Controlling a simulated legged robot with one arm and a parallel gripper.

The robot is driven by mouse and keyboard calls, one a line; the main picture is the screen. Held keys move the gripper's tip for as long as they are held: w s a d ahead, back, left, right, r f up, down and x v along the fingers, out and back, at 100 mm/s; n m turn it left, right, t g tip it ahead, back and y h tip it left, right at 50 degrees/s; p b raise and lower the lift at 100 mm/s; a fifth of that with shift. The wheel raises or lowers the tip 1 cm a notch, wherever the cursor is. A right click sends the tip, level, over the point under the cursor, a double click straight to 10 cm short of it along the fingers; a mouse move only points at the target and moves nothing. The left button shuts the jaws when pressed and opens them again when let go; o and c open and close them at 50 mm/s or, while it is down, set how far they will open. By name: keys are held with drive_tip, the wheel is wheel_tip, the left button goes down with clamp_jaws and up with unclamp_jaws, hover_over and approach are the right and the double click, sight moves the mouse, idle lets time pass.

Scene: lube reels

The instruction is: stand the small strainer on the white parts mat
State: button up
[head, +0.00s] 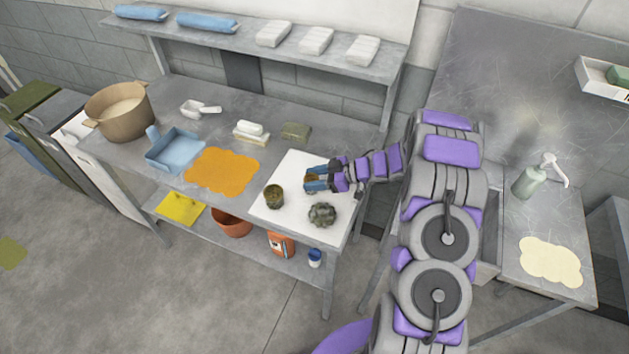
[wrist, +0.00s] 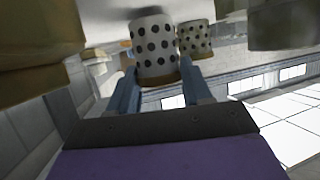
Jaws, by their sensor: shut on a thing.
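My gripper (head: 316,181) is over the white parts mat (head: 300,168), its blue fingers pointing left. In the wrist view my gripper (wrist: 160,72) is shut on a small white perforated cylinder with dark holes and a tan rim, the small strainer (wrist: 154,45). In the head view the fingers mostly hide it; only a small brownish part (head: 311,177) shows between them. I cannot tell whether it touches the mat. A similar perforated cylinder (wrist: 195,38) shows behind it to the right in the wrist view.
On the mat, a dark olive can (head: 274,196) stands left of my gripper, and a dark lumpy part (head: 322,214) lies nearer the front. An orange cloth (head: 222,172), a blue tray (head: 175,152) and a green block (head: 296,131) are nearby. A shelf (head: 270,38) overhangs the bench's back.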

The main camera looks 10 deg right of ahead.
drive_tip(key=shift+a+f, duration=0.1)
drive_tip(key=shift+f, duration=0.2)
drive_tip(key=shift+r, duration=0.1)
drive_tip(key=o, duration=1.1)
drive_tip(key=p+v, duration=0.2)
drive_tip(key=v, duration=1)
drive_tip(key=shift+s, duration=0.1)
